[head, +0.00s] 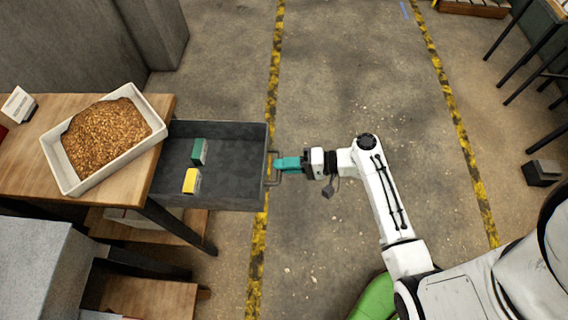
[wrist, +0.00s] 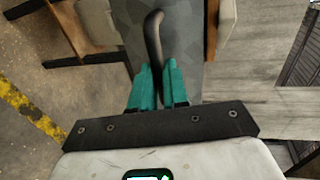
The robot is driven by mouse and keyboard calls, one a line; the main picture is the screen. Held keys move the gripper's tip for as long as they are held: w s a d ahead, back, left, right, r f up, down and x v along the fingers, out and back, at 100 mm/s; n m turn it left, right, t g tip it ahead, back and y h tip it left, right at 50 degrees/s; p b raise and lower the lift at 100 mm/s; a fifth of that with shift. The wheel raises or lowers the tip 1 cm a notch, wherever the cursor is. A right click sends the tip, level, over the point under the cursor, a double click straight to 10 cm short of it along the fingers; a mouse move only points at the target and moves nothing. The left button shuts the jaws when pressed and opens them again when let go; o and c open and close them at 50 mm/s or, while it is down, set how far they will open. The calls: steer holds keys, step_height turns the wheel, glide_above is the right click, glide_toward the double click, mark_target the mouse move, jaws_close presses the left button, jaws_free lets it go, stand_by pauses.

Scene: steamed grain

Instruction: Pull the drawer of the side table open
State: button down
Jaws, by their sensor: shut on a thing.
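The side table (head: 95,112) is wooden with dark legs and stands at the left of the head view. Its dark grey drawer (head: 235,175) is out to the right, with its inside in plain sight. A green block (head: 199,151) and a yellow block (head: 191,181) lie in it. The drawer's bar handle (head: 271,168) is on its right front face, and it also shows in the wrist view (wrist: 153,35). My gripper (head: 281,164), with teal fingers, is shut on the handle. In the wrist view the fingers (wrist: 158,80) flank the handle's lower end.
A white tray of grain (head: 150,110) sits on the table top beside a small white card (head: 18,104). A grey block-like surface (head: 40,265) stands at the lower left. The concrete floor with yellow-black lines (head: 258,250) is clear around my arm.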

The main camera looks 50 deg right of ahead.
steer(key=c, duration=1.1)
jaws_free()
steer(key=b+v, duration=0.1)
steer(key=v, duration=0.9)
steer(key=shift+s+d, duration=0.2)
steer(key=shift+s, duration=0.15)
